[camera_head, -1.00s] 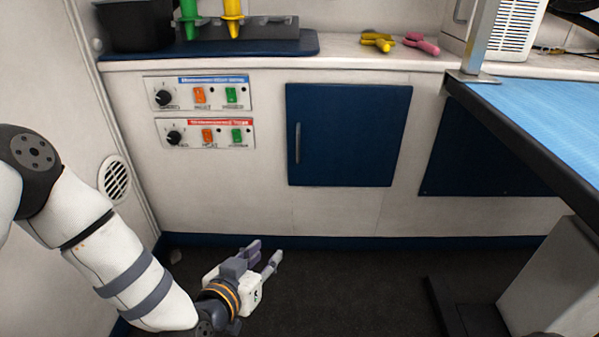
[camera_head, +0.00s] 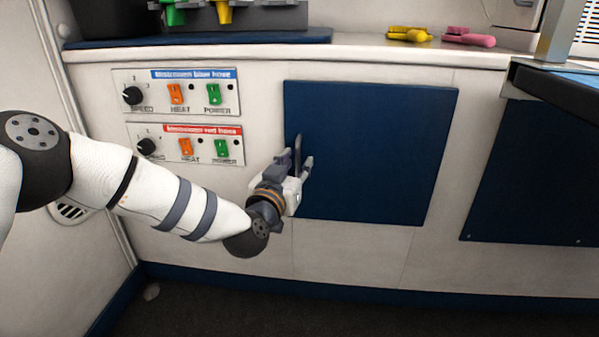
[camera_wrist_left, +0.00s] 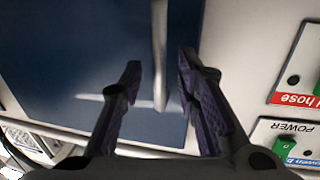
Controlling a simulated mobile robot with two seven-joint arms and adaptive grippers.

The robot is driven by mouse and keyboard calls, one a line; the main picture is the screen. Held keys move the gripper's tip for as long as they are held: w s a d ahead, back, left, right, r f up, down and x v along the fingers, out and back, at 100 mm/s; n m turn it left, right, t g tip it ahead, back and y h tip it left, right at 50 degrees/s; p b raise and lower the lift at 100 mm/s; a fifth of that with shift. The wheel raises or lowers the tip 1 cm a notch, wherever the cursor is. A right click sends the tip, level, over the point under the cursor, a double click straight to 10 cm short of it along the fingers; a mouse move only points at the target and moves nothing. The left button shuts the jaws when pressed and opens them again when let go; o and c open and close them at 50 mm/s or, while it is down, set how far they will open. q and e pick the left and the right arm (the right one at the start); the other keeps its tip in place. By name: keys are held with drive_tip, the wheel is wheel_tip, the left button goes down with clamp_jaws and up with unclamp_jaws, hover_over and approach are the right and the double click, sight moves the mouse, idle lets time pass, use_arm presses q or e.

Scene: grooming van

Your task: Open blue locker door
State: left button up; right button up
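The blue locker door (camera_head: 375,150) is closed in the white cabinet front, in the middle of the head view. Its vertical bar handle (camera_head: 299,147) is near the door's left edge. My left gripper (camera_head: 298,160) is at the handle, its body covering the handle's lower part. In the left wrist view the handle (camera_wrist_left: 160,60) reaches between the two spread fingers of my left gripper (camera_wrist_left: 158,80), with a gap on both sides. The fingers are open and the blue door (camera_wrist_left: 80,60) lies behind them. My right gripper is not in view.
Two control panels (camera_head: 187,143) with knobs and switches are left of the door. The counter (camera_head: 360,52) above holds yellow and pink brushes (camera_head: 468,37). A table edge (camera_head: 555,90) juts in at the right. Dark floor (camera_head: 230,312) lies below.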

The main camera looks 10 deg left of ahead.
use_arm(q)
drive_tip(key=shift+w, duration=0.75)
clamp_jaws()
drive_tip(key=shift+s+d, duration=0.1)
